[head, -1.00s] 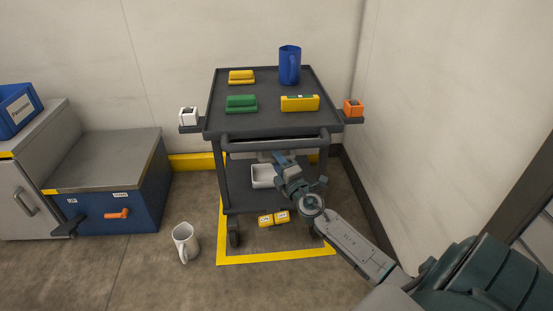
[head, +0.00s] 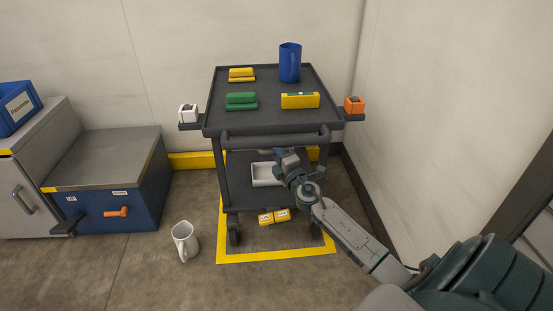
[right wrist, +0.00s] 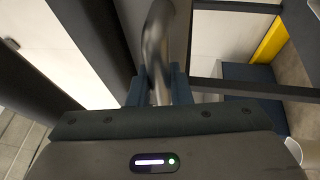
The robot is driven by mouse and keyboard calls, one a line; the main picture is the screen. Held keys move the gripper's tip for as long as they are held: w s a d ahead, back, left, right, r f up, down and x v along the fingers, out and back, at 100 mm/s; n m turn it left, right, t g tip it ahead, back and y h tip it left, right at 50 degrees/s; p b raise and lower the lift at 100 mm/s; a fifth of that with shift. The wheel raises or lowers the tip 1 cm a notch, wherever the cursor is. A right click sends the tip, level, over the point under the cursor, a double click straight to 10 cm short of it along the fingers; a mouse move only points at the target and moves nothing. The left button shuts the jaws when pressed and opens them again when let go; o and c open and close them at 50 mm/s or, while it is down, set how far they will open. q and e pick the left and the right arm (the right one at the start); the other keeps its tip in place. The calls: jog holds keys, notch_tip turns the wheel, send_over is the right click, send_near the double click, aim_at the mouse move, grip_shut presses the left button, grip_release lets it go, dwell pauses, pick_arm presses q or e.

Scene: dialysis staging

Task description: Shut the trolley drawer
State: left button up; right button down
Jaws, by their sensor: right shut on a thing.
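The dark grey trolley (head: 218,128) stands against the back wall, with a push bar (head: 240,140) across its front. My right gripper (head: 284,156) is in front of the trolley, below the push bar and above the lower shelf. In the right wrist view my gripper (right wrist: 158,88) is shut on a curved grey metal bar (right wrist: 158,38). I cannot tell whether this bar is the drawer's handle or the push bar. The drawer itself cannot be made out clearly; the top, push bar and gripper hide that area. My left gripper is not in view.
A white tray (head: 264,180) sits on the lower shelf. Yellow boxes (head: 274,216) show below it. A white mug (head: 185,241) stands on the floor left of the trolley. A blue cabinet (head: 112,197) is farther left. A blue jug (head: 290,62) stands on the trolley top.

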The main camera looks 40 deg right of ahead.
jog(key=shift+w+d, duration=0.15)
jog(key=shift+w, duration=0.05)
jog(key=c, duration=1.3)
grip_release()
jog(key=shift+b+v, duration=0.65)
jog(key=shift+v, duration=4.8)
jog(key=shift+f, duration=0.1)
